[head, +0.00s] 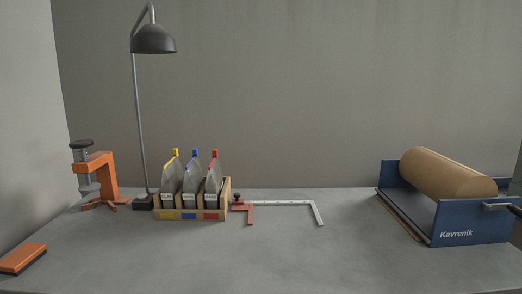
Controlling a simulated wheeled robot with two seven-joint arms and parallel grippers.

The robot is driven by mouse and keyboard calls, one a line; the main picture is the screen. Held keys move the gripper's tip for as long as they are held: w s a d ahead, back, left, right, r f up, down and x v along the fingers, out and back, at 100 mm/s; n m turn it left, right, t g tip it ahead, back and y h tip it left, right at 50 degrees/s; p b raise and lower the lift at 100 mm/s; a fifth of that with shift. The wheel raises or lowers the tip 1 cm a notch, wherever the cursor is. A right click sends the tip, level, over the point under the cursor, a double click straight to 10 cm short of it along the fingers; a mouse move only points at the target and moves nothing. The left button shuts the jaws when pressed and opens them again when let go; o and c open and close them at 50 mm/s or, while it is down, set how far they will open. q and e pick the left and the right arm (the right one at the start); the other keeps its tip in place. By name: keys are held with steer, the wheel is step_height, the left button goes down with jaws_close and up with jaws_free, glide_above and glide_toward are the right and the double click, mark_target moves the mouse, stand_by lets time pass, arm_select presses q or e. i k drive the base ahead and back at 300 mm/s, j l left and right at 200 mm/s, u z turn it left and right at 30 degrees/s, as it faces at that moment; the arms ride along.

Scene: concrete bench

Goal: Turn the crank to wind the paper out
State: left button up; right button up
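A blue paper dispenser (465,234) marked "Kavrenik" stands at the right of the bench. A roll of brown paper (446,173) lies across it between its side walls. A grey metal crank (497,207) sticks out at the dispenser's right side, and its outer end is close to the picture's right edge. A thin brown edge, perhaps paper, shows along the dispenser's lower left side (396,216). Neither of my grippers is in the head view.
An orange clamp (101,177), a dark desk lamp (153,41) and a wooden rack (190,213) with several colour-tagged items stand at the left and middle. A caliper-like tool (283,203) lies beside the rack. An orange block (22,258) lies front left. The front middle is clear.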

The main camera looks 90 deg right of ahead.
mark_target(438, 176)
steer(key=z, duration=4.15)
